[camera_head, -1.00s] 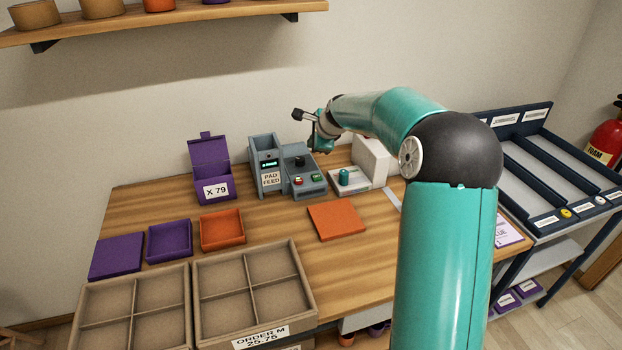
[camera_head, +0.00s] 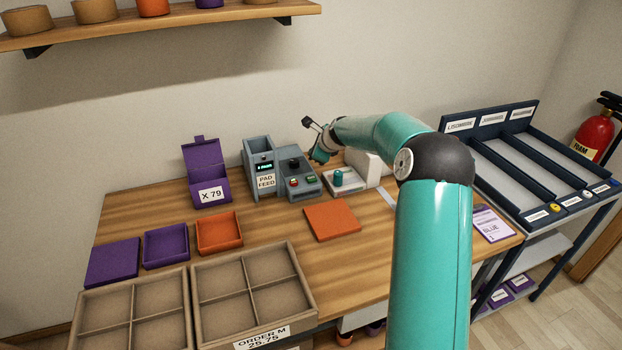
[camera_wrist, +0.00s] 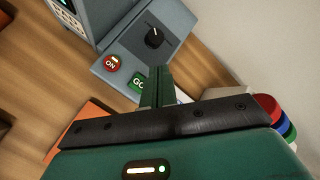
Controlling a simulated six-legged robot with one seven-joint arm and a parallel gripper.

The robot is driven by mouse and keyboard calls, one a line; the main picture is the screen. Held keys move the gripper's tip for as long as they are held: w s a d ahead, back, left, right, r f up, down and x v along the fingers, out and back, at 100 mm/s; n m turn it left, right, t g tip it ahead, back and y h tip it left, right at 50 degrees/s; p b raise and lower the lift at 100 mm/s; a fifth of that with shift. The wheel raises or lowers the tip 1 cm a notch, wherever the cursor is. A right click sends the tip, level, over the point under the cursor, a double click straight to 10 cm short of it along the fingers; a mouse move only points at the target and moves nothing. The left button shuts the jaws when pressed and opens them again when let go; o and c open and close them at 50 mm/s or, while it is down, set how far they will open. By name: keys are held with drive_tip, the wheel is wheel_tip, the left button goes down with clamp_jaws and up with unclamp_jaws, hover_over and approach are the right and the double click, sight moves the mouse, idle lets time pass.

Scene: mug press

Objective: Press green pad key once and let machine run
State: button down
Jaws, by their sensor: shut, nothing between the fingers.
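The grey pad feed machine (camera_head: 262,182) stands on the wooden bench, with a small lit display and a sloped control panel (camera_head: 301,194). In the wrist view the panel has a black knob (camera_wrist: 154,38), a round red ON button (camera_wrist: 112,62) and a green GO key (camera_wrist: 137,82). My gripper (camera_head: 316,158) is over the panel's right side in the head view. In the wrist view its shut fingers (camera_wrist: 160,76) are empty and cover part of the green key's right side. I cannot tell whether they touch it.
An orange pad (camera_head: 332,220) lies in front. A purple box (camera_head: 207,172) marked X 79 stands left. Divided cardboard trays (camera_head: 252,290) fill the front left; a sorting rack (camera_head: 540,165) stands right.

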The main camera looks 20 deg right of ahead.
sight(313, 179)
drive_tip(key=shift+s+a+f, duration=0.1)
drive_tip(key=shift+f, duration=3.4)
drive_tip(key=shift+f, duration=0.45)
